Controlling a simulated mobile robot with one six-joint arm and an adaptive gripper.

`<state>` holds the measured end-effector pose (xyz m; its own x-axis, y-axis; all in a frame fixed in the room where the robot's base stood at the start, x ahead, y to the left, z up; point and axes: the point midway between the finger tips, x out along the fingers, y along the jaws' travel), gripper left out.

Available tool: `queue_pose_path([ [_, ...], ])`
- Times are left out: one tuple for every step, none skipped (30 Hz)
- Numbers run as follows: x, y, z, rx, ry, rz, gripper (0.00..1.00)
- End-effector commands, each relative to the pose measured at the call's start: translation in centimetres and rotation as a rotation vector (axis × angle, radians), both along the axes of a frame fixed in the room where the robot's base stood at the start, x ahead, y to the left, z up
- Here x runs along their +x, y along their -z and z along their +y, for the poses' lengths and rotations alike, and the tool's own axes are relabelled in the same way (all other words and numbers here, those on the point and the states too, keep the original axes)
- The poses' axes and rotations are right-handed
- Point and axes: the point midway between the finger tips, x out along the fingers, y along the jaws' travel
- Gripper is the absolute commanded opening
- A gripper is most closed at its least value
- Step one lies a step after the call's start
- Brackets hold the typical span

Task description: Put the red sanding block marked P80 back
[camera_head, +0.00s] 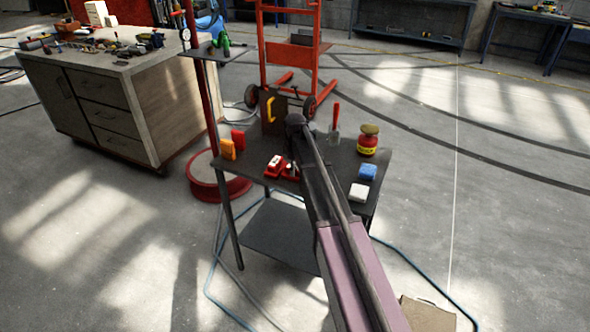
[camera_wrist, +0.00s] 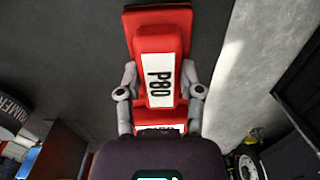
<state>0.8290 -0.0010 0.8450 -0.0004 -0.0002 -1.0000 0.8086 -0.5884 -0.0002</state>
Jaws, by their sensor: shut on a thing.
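The red sanding block (camera_wrist: 160,68) has a white label reading P80 and fills the middle of the wrist view. My gripper (camera_wrist: 160,88) is shut on it, one grey finger on each side. A wider red piece (camera_wrist: 158,16) shows behind the block's far end, and another part-hidden white label (camera_wrist: 160,128) shows near the gripper body. I cannot tell whether the block touches the red piece. In the head view, a red item with a white top (camera_head: 274,163) lies on the dark table (camera_head: 250,168), beside my arm. My arm partly hides the gripper there.
Red (camera_head: 238,139) and orange (camera_head: 227,149) blocks stand at the table's left. A red-handled scraper (camera_head: 335,118) and a yellow-handled board (camera_head: 271,110) stand behind.

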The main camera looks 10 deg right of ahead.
Motion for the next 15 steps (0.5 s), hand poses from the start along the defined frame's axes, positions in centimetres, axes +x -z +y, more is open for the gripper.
queue_pose_path([
  [0.0, 0.23, 0.0, 0.0, 0.0, 0.0, 0.1],
  [0.0, 0.31, 0.0, 0.0, 0.0, 0.0, 0.1],
  [0.01, 0.21, 0.01, 0.0, 0.0, 0.0, 0.57],
  [-0.01, 0.18, 0.01, 0.0, 0.0, 0.0, 0.66],
  [-0.01, 0.18, 0.01, 0.0, 0.0, 0.0, 0.75],
  [-0.01, 0.18, 0.01, 0.0, 0.0, 0.0, 0.82],
  [0.0, 0.18, 0.01, 0.0, 0.0, 0.0, 0.82],
  [0.0, 0.18, 0.01, 0.0, 0.0, 0.0, 0.82],
  [0.0, 0.18, 0.01, 0.0, 0.0, 0.0, 0.82],
  [0.0, 0.18, 0.01, 0.0, 0.0, 0.0, 0.82],
  [0.0, 0.18, 0.01, 0.0, 0.0, 0.0, 0.82],
  [0.0, 0.18, 0.01, 0.0, 0.0, 0.0, 0.82],
  [0.0, 0.18, 0.01, 0.0, 0.0, 0.0, 0.82],
  [0.0, 0.18, 0.02, 0.0, 0.0, 0.0, 0.82],
  [0.0, 0.18, 0.02, 0.0, 0.0, 0.0, 0.82],
])
